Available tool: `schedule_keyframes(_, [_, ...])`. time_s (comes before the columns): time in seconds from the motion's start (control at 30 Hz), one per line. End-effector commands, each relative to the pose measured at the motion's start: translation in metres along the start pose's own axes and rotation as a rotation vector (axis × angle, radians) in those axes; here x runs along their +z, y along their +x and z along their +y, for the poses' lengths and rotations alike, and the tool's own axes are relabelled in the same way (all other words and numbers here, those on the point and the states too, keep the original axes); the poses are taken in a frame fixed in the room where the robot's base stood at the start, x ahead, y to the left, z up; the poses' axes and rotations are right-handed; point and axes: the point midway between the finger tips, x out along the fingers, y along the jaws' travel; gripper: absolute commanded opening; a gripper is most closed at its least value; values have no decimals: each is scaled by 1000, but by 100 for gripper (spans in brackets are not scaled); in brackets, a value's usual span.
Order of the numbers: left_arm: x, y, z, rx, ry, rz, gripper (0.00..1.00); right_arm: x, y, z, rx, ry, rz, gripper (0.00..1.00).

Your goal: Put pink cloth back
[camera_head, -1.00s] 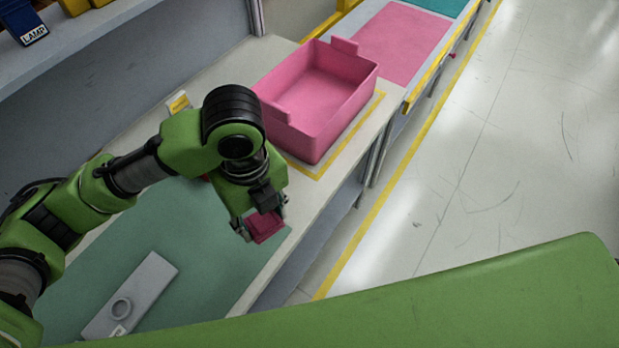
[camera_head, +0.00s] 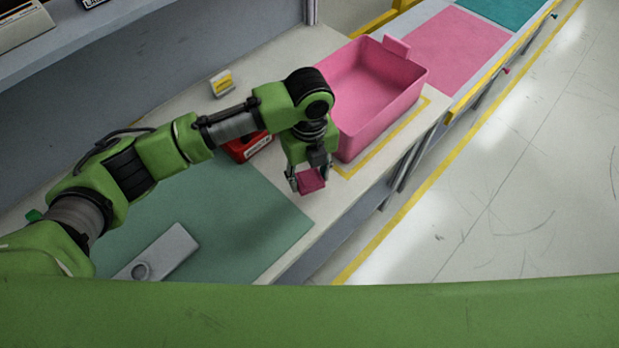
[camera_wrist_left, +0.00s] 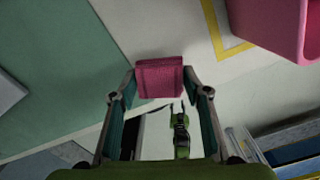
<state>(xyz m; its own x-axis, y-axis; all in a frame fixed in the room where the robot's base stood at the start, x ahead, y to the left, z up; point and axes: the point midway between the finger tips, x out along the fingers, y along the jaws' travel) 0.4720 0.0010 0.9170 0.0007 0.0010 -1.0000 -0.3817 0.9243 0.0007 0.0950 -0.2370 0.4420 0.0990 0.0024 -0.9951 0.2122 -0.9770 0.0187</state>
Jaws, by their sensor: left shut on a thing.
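The pink cloth (camera_head: 311,180) is a small folded dark-pink square. My left gripper (camera_head: 308,183) is shut on it and holds it above the bench's front edge, between the green mat and the pink bin. In the left wrist view the cloth (camera_wrist_left: 159,78) sits between the two fingertips. The open pink bin (camera_head: 372,97) stands just beyond and to the right of the gripper, inside a yellow outline. Its visible inside looks empty, and the arm hides its near left part. The bin's edge also shows at the top right of the wrist view (camera_wrist_left: 268,22).
A green mat (camera_head: 240,205) holds a grey plate (camera_head: 170,250) with a ring. A red labelled box (camera_head: 247,148) is partly behind my arm. A small yellow-and-white card holder (camera_head: 221,83) stands at the back. A flat pink area (camera_head: 455,45) lies beyond the bin.

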Motion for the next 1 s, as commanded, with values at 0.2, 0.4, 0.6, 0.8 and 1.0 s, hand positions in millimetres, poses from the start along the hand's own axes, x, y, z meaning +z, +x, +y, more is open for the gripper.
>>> schedule_keyframes(0.2, [8,14,-4,3,-1,1,27,1,-6,2,3,1,-2,36])
schedule_keyframes(0.4, [7,38,-4,1,1,0,27,3,-17,2,1,1,-6,36])
schedule_keyframes(0.6, [7,41,-4,0,1,-1,27,5,-16,0,0,0,-9,36])
schedule_keyframes(0.8, [7,46,-4,0,0,-1,27,5,-14,-3,-3,-1,-9,36])
schedule_keyframes(1.0, [7,44,-4,0,0,-1,60,4,-15,-6,-7,0,-9,36])
